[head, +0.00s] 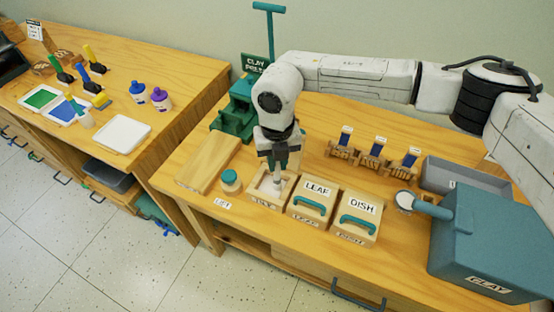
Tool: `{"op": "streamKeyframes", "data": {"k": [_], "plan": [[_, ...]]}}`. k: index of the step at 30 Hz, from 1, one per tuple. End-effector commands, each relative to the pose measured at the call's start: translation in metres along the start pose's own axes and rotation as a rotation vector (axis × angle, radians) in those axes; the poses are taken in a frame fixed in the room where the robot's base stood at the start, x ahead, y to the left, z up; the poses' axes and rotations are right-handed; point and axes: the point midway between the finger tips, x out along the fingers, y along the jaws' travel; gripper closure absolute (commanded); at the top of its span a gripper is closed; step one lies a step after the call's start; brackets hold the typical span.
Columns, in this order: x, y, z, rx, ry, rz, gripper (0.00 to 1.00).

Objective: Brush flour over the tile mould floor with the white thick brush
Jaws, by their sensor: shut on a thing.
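My gripper (278,157) points down over the front middle of the right-hand workbench. It is shut on the white thick brush (277,182), whose lower end reaches into the open tile mould (289,190). I cannot tell whether the bristles touch the mould floor. The mould is a light wooden box with a pale inside, partly hidden by the brush. I cannot make out flour on the mould floor.
Lidded LEAF (314,213) and DISH (350,232) moulds stand right of the tile mould. A wooden board (205,163) lies left and a green clay press (232,118) stands behind. Wooden stands (372,158), a grey tray (440,170) and a blue CLAY bin (485,240) occupy the right.

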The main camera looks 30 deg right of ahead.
Motion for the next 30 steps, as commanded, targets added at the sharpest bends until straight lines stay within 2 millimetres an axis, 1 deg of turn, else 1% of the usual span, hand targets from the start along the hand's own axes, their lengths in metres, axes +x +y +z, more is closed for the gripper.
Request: {"op": "streamKeyframes", "data": {"k": [1, 6, 17, 20, 30], "plan": [[-0.004, 0.000, 0.000, 0.000, -0.001, 0.000, 1.00], [-0.010, 0.000, 0.000, 0.000, -0.001, 0.000, 1.00], [-0.012, 0.000, 0.000, 0.000, -0.001, 0.000, 1.00], [-0.018, 0.000, 0.000, 0.000, -0.001, 0.000, 1.00], [-0.048, 0.000, 0.000, 0.000, 0.000, 0.000, 1.00]]}}
